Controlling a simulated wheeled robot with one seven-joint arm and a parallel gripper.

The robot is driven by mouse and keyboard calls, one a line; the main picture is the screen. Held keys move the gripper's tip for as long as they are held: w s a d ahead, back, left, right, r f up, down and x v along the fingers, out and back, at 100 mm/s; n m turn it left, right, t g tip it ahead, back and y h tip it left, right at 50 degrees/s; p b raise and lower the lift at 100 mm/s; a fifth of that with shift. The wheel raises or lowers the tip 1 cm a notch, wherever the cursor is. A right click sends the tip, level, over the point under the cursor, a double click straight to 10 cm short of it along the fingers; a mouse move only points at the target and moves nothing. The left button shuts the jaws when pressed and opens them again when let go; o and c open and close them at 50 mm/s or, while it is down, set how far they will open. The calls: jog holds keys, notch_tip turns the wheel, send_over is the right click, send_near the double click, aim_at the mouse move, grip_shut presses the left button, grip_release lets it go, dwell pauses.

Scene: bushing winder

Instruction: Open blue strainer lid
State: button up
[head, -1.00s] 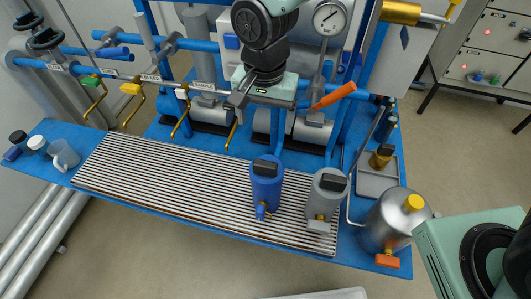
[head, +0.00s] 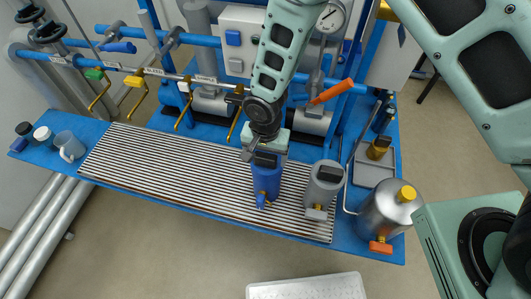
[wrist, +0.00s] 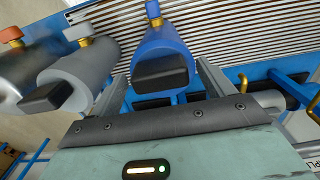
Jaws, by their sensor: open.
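The blue strainer (head: 265,184) stands upright on the slatted grating, with a small tap low on its front. Its black lid handle (head: 266,159) lies on top, and the lid looks shut. My gripper (head: 262,155) is right behind and above the lid. In the wrist view, the blue strainer (wrist: 160,45) is ahead, with the black handle (wrist: 160,73) between my two spread fingers (wrist: 160,82). I cannot tell whether a finger touches it. The fingers are open and hold nothing.
A grey strainer (head: 323,185) with a black handle stands close to the right. A steel canister (head: 390,215) with a yellow cap is further right. An orange lever (head: 332,92) and pipes stand behind. The grating (head: 170,170) to the left is clear.

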jog(key=shift+f, duration=0.35)
jog(key=c, duration=1.4)
jog(key=shift+w, duration=0.1)
